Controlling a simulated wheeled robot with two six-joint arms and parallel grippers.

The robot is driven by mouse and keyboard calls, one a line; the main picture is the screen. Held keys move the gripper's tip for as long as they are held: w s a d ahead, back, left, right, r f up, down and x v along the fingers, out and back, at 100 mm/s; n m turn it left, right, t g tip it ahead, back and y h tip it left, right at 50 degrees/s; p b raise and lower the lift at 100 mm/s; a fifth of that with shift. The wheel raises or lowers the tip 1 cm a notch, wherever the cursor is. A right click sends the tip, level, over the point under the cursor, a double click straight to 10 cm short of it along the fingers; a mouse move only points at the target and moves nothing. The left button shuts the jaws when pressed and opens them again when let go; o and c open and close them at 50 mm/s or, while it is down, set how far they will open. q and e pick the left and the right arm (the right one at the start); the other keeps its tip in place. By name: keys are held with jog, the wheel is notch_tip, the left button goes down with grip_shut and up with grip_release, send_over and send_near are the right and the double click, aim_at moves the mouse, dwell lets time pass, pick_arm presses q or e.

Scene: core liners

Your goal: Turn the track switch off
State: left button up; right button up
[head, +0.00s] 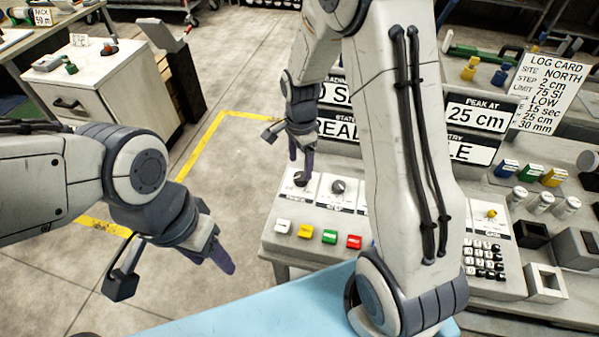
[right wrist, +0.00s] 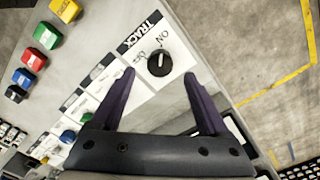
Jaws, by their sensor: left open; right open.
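The track switch (right wrist: 159,63) is a round black knob with a white pointer line, beside a TRACK label with ON and OFF marks in the right wrist view. The pointer stands nearer the ON mark there, though its exact setting is hard to read. My right gripper (right wrist: 159,75) is open, its purple fingertips either side of the knob's near side; I cannot tell whether they touch it. In the head view my right gripper (head: 300,167) points down over the panel's left end and partly covers the knob there. My left gripper (head: 222,258) is open and empty, left of the panel.
The panel (head: 310,250) also carries another knob (head: 338,186) and white, yellow, green and red buttons. A keypad box (head: 484,262) and colored blocks stand further right. A pale blue surface (head: 270,310) lies in front. Open floor lies left.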

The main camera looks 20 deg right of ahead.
aim_at(300, 176)
notch_tip(300, 176, down, 5)
jog(key=shift+r, duration=0.1)
dwell(0.3)
grip_shut()
